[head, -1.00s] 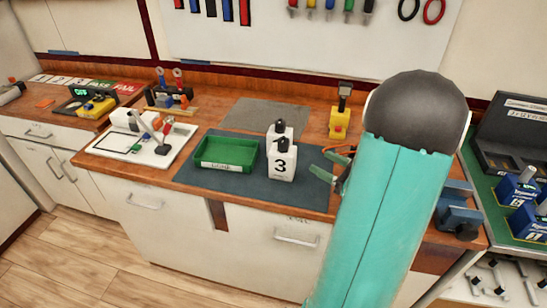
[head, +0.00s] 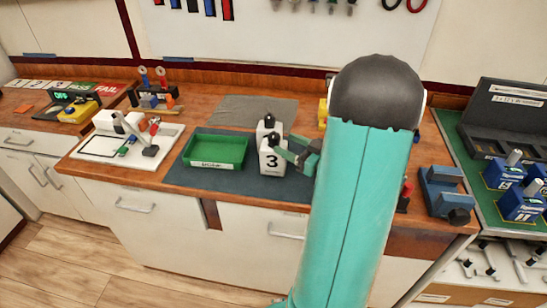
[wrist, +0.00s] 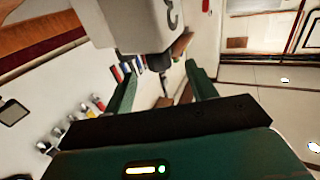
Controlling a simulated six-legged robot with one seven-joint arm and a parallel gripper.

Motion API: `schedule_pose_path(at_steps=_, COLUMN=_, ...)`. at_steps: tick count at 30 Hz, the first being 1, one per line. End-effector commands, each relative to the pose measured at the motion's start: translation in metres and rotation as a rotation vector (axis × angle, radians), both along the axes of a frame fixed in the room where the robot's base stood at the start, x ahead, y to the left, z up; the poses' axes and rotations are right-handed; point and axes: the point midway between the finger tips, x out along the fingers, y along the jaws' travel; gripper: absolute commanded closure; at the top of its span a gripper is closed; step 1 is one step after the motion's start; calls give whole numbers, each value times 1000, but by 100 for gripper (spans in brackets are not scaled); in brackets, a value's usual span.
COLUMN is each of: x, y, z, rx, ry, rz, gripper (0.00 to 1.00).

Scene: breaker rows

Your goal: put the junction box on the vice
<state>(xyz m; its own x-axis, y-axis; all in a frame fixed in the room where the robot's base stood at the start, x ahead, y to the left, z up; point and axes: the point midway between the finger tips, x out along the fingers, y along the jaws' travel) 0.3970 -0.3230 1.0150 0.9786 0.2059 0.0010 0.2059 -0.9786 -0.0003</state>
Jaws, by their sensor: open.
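A white box marked 3 (head: 271,161) with a black knob on top stands upright on the dark mat; it seems to be the junction box. It also shows upside down at the top of the wrist view (wrist: 135,22), its black knob between or just beyond my fingertips. My gripper (head: 289,153) is open, its green fingers close to the right of the box's upper part. The wrist view shows both fingers apart (wrist: 163,68) with nothing held. I cannot tell whether they touch the box. The blue vice (head: 442,190) stands on the bench to the right of my arm.
A second white box (head: 265,127) stands close behind the first. A green tray (head: 216,152) sits to the left on the dark mat (head: 237,181). A yellow object (head: 322,113) is partly hidden behind my arm. Blue numbered units (head: 520,205) stand right of the vice.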

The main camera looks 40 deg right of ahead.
Motion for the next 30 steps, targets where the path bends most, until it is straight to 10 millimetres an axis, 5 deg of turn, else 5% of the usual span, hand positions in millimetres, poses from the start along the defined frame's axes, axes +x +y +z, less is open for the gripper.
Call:
schedule_pose_path(at_steps=13, x=53, y=11, z=-3, rx=-1, ry=0, rz=3, gripper=43)
schedule_pose_path(at_steps=20, x=57, y=11, z=-3, rx=-1, ry=0, rz=0, gripper=43)
schedule_pose_path(at_steps=30, x=57, y=11, z=-3, rx=-1, ry=0, rz=0, gripper=100)
